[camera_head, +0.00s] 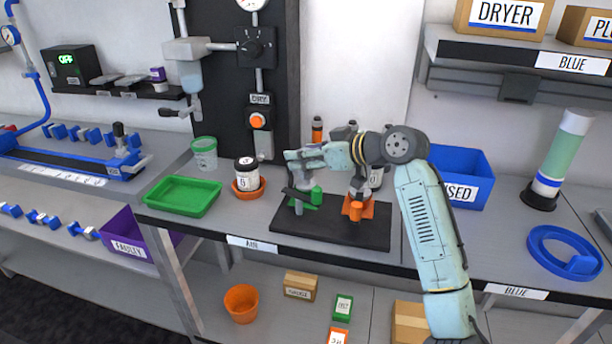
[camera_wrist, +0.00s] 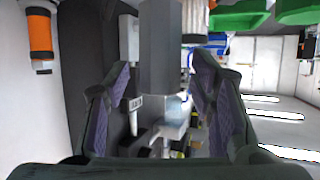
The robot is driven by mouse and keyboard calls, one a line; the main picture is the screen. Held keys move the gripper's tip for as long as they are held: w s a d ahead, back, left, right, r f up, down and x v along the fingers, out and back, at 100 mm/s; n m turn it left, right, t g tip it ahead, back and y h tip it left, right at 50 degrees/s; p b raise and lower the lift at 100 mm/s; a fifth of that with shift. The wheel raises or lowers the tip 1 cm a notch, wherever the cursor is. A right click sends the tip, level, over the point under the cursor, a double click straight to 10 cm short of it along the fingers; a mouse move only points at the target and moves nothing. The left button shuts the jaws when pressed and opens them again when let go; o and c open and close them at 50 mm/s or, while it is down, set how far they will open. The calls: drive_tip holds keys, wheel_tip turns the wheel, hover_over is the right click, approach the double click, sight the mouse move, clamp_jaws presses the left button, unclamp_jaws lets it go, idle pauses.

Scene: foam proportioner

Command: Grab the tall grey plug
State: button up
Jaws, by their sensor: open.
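The tall grey plug (camera_head: 298,208) stands at the left part of the black base plate (camera_head: 330,235), partly covered by my gripper in the head view. In the wrist view a grey faceted post (camera_wrist: 160,45), which looks like this plug, reaches down from the top edge between my two fingers. My gripper (camera_wrist: 162,95) is open, with a dark, purple-padded finger on each side and visible gaps beside the post. In the head view my gripper (camera_head: 296,192) is at the plug's upper part. I cannot tell how deep the plug sits between the fingers.
A green piece (camera_head: 316,196) stands close right of the plug, and an orange piece (camera_head: 355,211) farther right. A blue bin (camera_head: 462,172) stands right.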

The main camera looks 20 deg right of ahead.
drive_tip(key=shift+c, duration=0.4)
clamp_jaws()
idle(0.5)
